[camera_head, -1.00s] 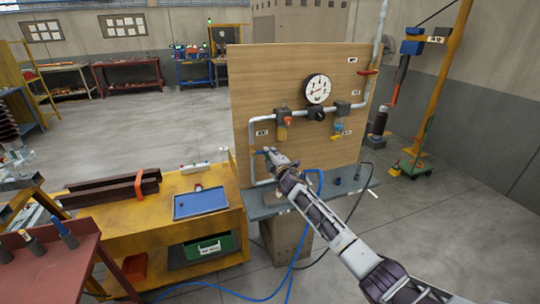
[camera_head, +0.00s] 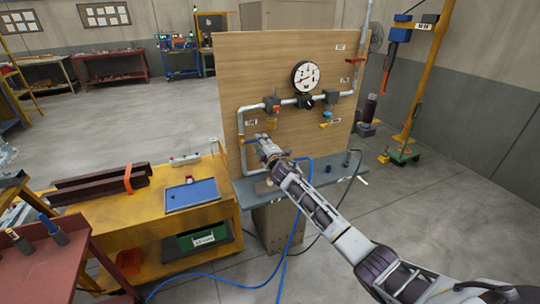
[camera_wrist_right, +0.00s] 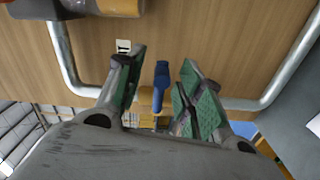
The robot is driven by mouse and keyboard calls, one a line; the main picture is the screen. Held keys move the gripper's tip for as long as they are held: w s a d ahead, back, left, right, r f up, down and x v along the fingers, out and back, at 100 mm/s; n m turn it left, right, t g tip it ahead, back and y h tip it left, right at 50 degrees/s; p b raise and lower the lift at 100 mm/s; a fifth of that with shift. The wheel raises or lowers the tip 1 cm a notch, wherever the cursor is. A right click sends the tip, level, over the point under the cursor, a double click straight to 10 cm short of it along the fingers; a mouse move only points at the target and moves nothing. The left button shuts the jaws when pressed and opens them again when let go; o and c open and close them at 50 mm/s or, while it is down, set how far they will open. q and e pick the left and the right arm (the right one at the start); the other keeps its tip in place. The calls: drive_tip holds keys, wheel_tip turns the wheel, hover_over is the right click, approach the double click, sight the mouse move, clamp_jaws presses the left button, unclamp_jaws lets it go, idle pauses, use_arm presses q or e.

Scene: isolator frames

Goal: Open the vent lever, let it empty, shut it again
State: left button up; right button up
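The vent lever is a blue handle on a brass valve in the pipe at the lower left of the wooden board; in the right wrist view the blue lever (camera_wrist_right: 161,78) points up between the fingers. In the head view its blue end (camera_head: 246,141) shows just left of my gripper's tip. My right gripper (camera_head: 261,143) is open in front of the valve; its green-padded fingers (camera_wrist_right: 160,92) stand on both sides of the lever with gaps visible. A round white gauge (camera_head: 305,76) sits higher on the board; its reading is too small to tell. My left gripper is not in view.
The wooden board (camera_head: 235,75) carries pipes, a yellow-and-orange fitting (camera_head: 277,110) and a red handle (camera_head: 355,62). A grey-blue shelf (camera_head: 330,176) runs below it. A yellow bench (camera_head: 120,222) with a blue tray (camera_head: 193,195) stands left. A blue hose (camera_head: 285,260) crosses the floor.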

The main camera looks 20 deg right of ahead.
drive_tip(key=s, duration=1)
drive_tip(key=shift+s+d+r, duration=0.2)
drive_tip(key=shift+s, duration=0.2)
drive_tip(key=shift+f, duration=0.15)
idle(0.5)
